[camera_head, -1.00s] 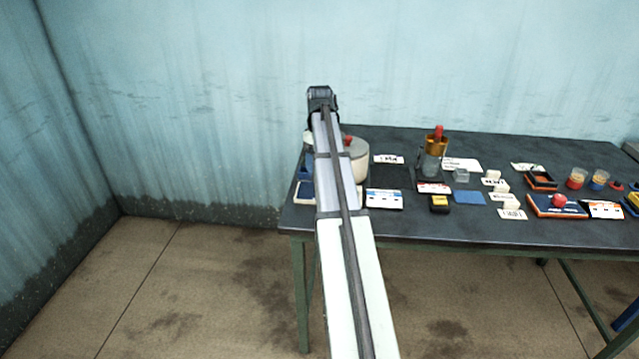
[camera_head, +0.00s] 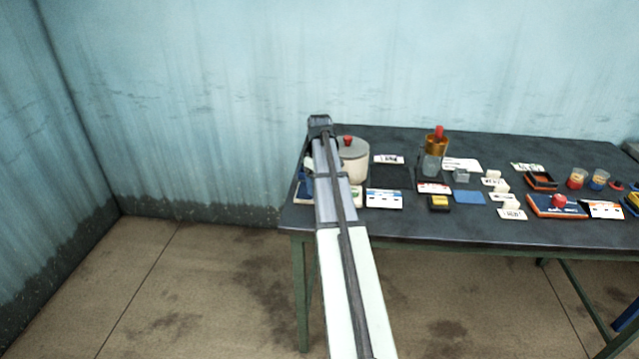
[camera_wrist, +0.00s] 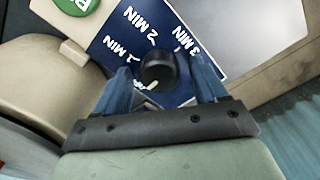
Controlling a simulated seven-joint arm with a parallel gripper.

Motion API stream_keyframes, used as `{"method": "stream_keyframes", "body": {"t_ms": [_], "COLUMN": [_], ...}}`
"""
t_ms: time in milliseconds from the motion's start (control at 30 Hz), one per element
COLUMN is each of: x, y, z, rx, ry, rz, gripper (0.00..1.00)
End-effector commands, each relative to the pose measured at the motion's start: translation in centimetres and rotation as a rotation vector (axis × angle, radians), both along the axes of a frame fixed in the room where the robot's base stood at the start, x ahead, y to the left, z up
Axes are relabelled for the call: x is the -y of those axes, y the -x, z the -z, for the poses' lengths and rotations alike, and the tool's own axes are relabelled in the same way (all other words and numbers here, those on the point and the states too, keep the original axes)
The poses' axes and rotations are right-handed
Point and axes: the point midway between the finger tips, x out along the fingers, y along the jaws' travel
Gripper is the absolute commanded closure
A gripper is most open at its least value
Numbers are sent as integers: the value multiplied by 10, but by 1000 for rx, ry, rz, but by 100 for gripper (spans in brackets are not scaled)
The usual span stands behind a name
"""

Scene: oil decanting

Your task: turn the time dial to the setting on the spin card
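The time dial (camera_wrist: 157,70) is a black round knob on a dark blue panel (camera_wrist: 185,97) in the wrist view. White labels 1 MIN, 2 MIN and 3 MIN stand around it, with a partly hidden label at its lower left. A pale mark on the knob points toward that lower-left label. My gripper (camera_wrist: 163,82) is open, its blue fingers on either side of the dial; I cannot tell whether they touch it. In the head view my arm hides the dial. A white card (camera_head: 384,199) lies at the table's front left; its writing is too small to read.
A green button (camera_wrist: 73,5) sits beside the panel. A pale drum with a red knob (camera_head: 353,160) stands right of my arm. Cards, cups and trays cover the dark table (camera_head: 440,229) farther right.

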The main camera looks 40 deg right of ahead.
Motion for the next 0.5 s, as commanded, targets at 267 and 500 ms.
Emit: {"method": "stream_keyframes", "body": {"t_ms": [267, 500], "x": [0, 0], "y": [0, 0], "z": [0, 0], "rx": [0, 0], "ry": [0, 0], "rz": [0, 0], "gripper": [54, 77]}}
